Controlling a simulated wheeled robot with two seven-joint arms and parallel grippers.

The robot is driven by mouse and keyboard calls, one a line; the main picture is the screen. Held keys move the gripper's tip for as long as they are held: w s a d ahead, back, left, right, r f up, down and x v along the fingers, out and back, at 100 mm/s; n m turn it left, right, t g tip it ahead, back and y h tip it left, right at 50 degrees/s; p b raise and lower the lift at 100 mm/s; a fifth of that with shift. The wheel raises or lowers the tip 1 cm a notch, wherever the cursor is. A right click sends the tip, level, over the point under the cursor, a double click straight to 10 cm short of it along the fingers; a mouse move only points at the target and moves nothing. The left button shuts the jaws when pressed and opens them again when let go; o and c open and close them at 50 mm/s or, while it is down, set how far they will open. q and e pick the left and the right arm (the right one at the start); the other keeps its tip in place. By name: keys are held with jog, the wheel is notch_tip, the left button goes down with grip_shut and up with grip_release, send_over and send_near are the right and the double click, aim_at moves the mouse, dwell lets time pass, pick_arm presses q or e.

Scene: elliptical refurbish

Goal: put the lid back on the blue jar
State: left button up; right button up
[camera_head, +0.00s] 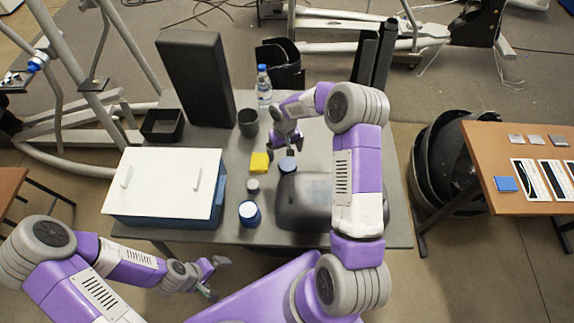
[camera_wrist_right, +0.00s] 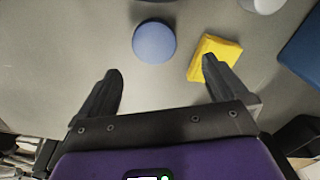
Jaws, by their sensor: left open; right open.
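My right gripper (camera_head: 286,148) is open and empty, just behind the disc. In the right wrist view its open fingers (camera_wrist_right: 160,80) stay short of the disc, which lies ahead of the gap. My left gripper (camera_head: 217,277) is open and empty, in front of the table.
A yellow sponge (camera_head: 259,162) lies left of the disc, and a small grey-topped container (camera_head: 253,186) stands behind the jar. A blue box with a white lid (camera_head: 166,184) fills the left. The dark case (camera_head: 300,205) lies right. A bottle (camera_head: 264,88) and cup (camera_head: 248,122) stand behind.

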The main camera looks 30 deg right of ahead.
aim_at(288, 164)
jog(key=shift+f, duration=1.2)
jog(key=f, duration=0.3)
jog(key=f+b, duration=0.1)
jog(key=shift+s+d+f, duration=0.2)
jog(key=shift+s+d, duration=0.15)
jog(key=shift+s, duration=0.05)
jog(key=shift+f, duration=0.45)
jog(key=shift+c, duration=0.5)
jog(key=c, duration=1)
jog(key=shift+r, duration=0.15)
